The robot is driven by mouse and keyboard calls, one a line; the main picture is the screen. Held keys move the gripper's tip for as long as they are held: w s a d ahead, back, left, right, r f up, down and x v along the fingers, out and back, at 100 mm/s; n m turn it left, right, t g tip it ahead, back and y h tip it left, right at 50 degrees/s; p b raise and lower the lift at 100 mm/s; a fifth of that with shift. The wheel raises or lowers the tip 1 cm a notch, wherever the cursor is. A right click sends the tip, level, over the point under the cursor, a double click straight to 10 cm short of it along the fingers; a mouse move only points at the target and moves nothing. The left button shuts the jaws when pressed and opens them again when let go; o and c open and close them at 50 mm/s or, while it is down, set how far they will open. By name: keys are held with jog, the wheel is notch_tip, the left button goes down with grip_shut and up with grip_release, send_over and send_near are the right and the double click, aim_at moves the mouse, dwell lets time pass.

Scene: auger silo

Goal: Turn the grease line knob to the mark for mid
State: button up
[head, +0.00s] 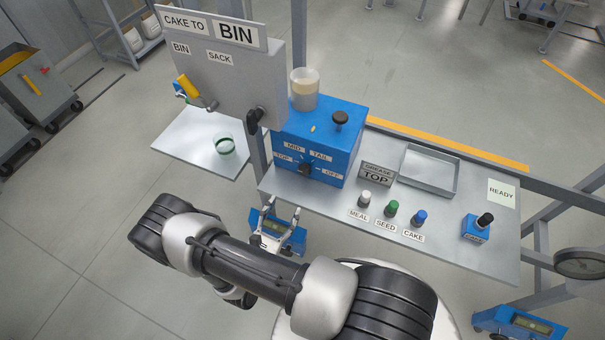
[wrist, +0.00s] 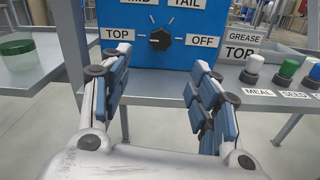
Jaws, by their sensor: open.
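The grease line knob (head: 306,168) is small and black, on the front of a blue box (head: 335,125). Labels TOP, MID, TAIL and OFF surround it. In the wrist view the knob (wrist: 160,40) is face-on, with TOP at its left, MID and TAIL above, OFF at its right. Its pale pointer line seems to lie toward TOP, but is small. My gripper (head: 282,210) is open and empty, in front of and below the box, apart from the knob. In the wrist view its two fingers (wrist: 158,65) stand either side of the knob's line of sight.
A sign (head: 376,174) reads GREASE TOP. Meal, seed and cake knobs (head: 391,209) stand on the grey shelf (head: 470,250), with an empty tray (head: 430,170) behind. A cake-to-bin panel (head: 225,75) with a black handle rises at left.

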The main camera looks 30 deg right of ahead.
aim_at(303, 172)
jog(key=b+x, duration=0.2)
jog(key=x, duration=1.3)
jog(key=c, duration=1.1)
